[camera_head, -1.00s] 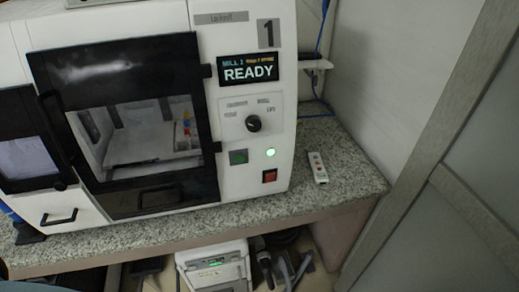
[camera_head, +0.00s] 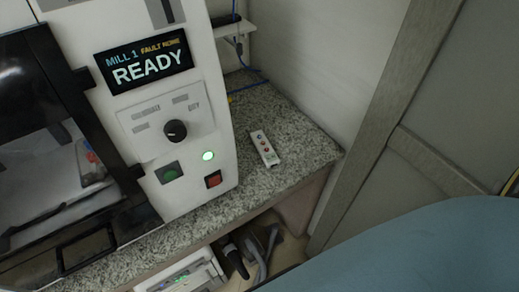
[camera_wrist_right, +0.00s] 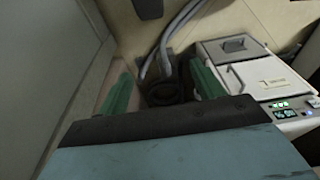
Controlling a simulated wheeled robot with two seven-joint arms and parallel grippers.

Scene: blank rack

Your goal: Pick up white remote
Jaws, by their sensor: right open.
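The white remote (camera_head: 264,148) lies flat on the speckled granite counter (camera_head: 290,118), right of the milling machine. It has several coloured buttons and nothing touches it. In the right wrist view, my right gripper (camera_wrist_right: 160,88) shows two green fingers spread apart with nothing held between them. It points toward the area under the counter, and the remote is not in that view. The fingers do not show in the head view. My left gripper is not in either view.
The white milling machine (camera_head: 190,115) with a READY screen (camera_head: 145,66) stands left of the remote. A wall and grey door frame (camera_head: 385,130) bound the right. Below the counter are a white device (camera_wrist_right: 262,78) and grey hoses (camera_wrist_right: 172,35). A blue cable lies behind.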

